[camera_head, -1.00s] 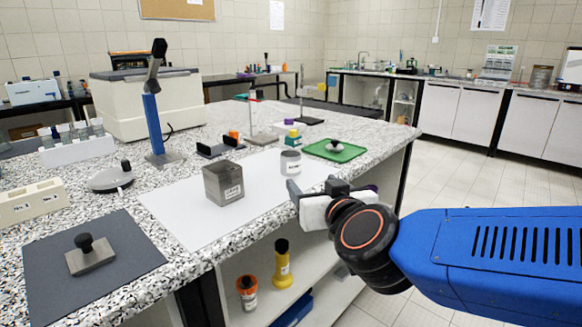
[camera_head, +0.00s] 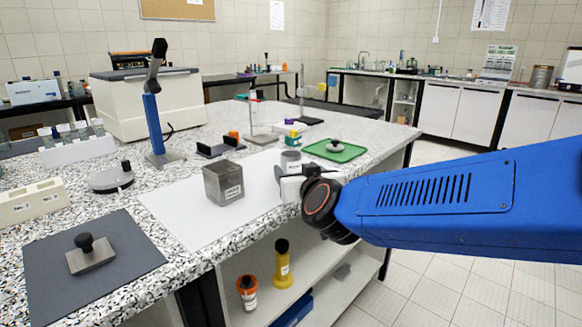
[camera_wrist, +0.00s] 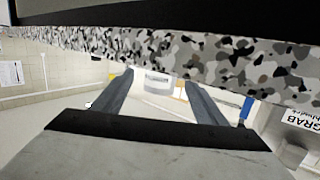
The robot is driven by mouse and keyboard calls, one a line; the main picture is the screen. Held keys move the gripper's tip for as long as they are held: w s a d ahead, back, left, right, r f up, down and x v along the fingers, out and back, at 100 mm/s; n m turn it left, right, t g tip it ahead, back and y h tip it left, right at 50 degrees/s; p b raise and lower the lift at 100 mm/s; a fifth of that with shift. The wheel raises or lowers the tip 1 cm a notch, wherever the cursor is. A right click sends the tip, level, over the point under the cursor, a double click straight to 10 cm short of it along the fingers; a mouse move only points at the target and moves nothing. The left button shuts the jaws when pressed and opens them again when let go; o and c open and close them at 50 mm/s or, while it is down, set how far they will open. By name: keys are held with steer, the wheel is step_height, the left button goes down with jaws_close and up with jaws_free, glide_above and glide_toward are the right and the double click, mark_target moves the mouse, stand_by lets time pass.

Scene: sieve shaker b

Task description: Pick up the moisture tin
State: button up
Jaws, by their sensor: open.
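The moisture tin looks to be the small round grey tin (camera_head: 291,157) with a pale label, standing on the white sheet; its lower part is hidden behind my gripper. My gripper (camera_head: 280,173) is open and empty, low over the sheet at the tin's near side. In the wrist view the two dark fingers (camera_wrist: 158,95) stand apart, with a pale labelled object (camera_wrist: 158,80), likely the tin, showing between them and farther off. I cannot tell whether a finger touches the tin.
A grey square container (camera_head: 223,183), labelled GRAB in the wrist view (camera_wrist: 300,125), stands left of my gripper. Small coloured blocks (camera_head: 291,137) stand behind the tin. The sheet's front left (camera_head: 180,215) is clear.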

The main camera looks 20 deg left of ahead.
mark_target(294, 167)
steer(key=shift+x, duration=2.85)
steer(key=shift+a, duration=0.1)
steer(key=shift+s, duration=0.1)
steer(key=c, duration=1.1)
steer(key=shift+r, duration=0.1)
